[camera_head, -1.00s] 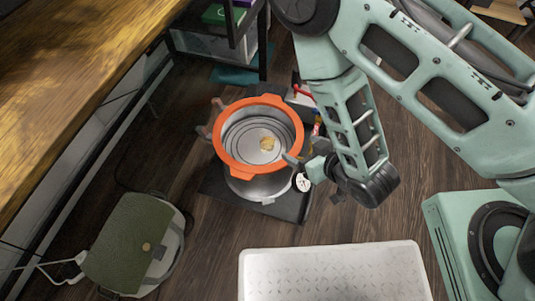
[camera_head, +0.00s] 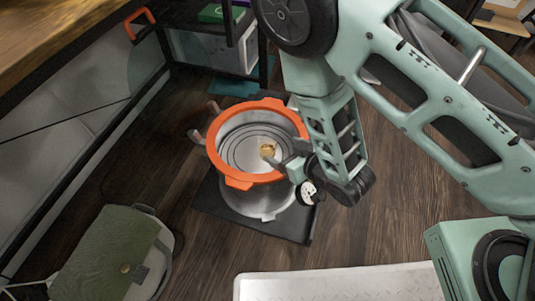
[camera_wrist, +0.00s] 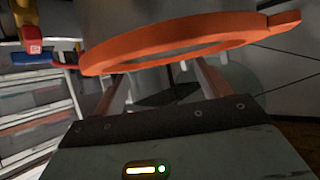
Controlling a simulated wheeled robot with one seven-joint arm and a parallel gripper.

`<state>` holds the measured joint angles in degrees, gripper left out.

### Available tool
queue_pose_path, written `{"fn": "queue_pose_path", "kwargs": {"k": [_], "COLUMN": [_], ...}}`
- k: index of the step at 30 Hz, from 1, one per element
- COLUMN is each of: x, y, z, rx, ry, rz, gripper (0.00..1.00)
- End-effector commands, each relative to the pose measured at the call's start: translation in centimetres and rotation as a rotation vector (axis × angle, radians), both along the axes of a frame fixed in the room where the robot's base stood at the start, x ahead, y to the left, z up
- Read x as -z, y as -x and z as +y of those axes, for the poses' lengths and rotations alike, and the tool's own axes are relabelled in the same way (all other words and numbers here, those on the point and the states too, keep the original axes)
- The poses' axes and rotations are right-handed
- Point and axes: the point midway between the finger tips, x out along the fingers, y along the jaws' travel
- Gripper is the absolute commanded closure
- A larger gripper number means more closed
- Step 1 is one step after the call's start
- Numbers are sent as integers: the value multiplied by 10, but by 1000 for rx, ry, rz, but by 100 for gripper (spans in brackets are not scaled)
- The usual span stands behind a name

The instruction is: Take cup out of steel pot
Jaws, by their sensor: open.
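The steel pot (camera_head: 235,147) has a broad orange rim and stands on a dark base on the floor. A small gold-tan thing (camera_head: 267,150), probably the cup, shows inside it towards the right. My gripper (camera_head: 277,162) is open at the right side of the pot, its fingers reaching over the rim towards the gold thing. In the wrist view the orange rim (camera_wrist: 190,43) crosses the top, in front of my two spread fingers (camera_wrist: 162,88). Nothing shows between them. The fingertips are partly hidden, and I cannot tell whether they touch the rim or cup.
A green-topped bag or box (camera_head: 110,255) lies at the lower left. A pale textured board (camera_head: 335,285) lies at the bottom. A dark shelf frame (camera_head: 255,60) stands behind the pot, and a wooden worktop (camera_head: 60,30) is at upper left. Bare floor shows right of the pot.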

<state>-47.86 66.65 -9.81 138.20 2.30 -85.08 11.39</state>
Motion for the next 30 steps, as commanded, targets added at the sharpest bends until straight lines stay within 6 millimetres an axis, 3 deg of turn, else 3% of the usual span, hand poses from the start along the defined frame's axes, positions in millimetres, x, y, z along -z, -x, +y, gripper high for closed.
{"fn": "queue_pose_path", "kwargs": {"k": [18, 27, 30], "x": [34, 34, 34], "y": [-47, -50, -50], "z": [30, 33, 33], "rx": [0, 0, 0], "ry": [0, 0, 0], "rz": [-1, 0, 0], "gripper": [24, 24, 52]}}
